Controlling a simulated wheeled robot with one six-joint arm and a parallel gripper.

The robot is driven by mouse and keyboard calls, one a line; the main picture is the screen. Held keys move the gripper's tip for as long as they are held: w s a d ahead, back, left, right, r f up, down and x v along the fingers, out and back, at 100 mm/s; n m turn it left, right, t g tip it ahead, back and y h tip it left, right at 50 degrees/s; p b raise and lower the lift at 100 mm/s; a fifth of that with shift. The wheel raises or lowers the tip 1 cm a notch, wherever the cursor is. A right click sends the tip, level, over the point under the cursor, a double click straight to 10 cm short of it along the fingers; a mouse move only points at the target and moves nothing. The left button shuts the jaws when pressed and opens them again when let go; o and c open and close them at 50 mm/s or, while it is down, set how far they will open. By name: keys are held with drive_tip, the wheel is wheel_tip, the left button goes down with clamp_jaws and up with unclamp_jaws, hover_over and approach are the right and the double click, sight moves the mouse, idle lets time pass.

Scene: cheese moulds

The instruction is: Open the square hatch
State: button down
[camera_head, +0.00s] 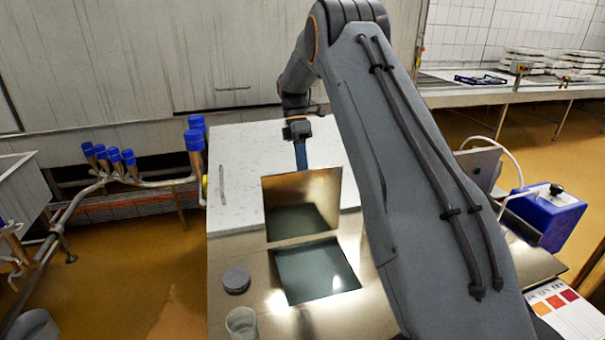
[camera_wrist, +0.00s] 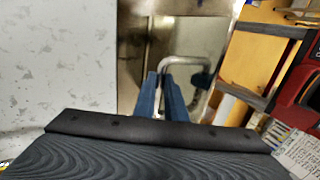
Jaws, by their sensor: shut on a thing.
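The square hatch lid (camera_head: 302,205) is a shiny metal plate standing raised, close to upright, at the back of its square opening (camera_head: 318,270). The dark inside of the opening shows. My gripper (camera_head: 301,165), with blue fingers, is behind the lid near its top edge; the lid hides the fingertips in the head view. In the wrist view my gripper (camera_wrist: 160,80) is shut on a bent metal handle (camera_wrist: 186,61) on the lid's outer face.
A white speckled worktop (camera_head: 240,150) lies behind the lid. A grey round puck (camera_head: 236,280) and a clear cup (camera_head: 241,323) stand left of the opening. A blue box (camera_head: 545,215) is at the right. Blue-capped pipes (camera_head: 125,160) run along the left.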

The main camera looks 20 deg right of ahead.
drive_tip(key=shift+s+f, duration=0.1)
drive_tip(key=shift+f, duration=0.15)
drive_tip(key=c, duration=1.8)
unclamp_jaws()
drive_tip(key=shift+r, duration=0.15)
drive_tip(key=b+v, duration=0.2)
drive_tip(key=v, duration=0.5)
drive_tip(key=shift+w+r, duration=0.2)
drive_tip(key=shift+r, duration=0.15)
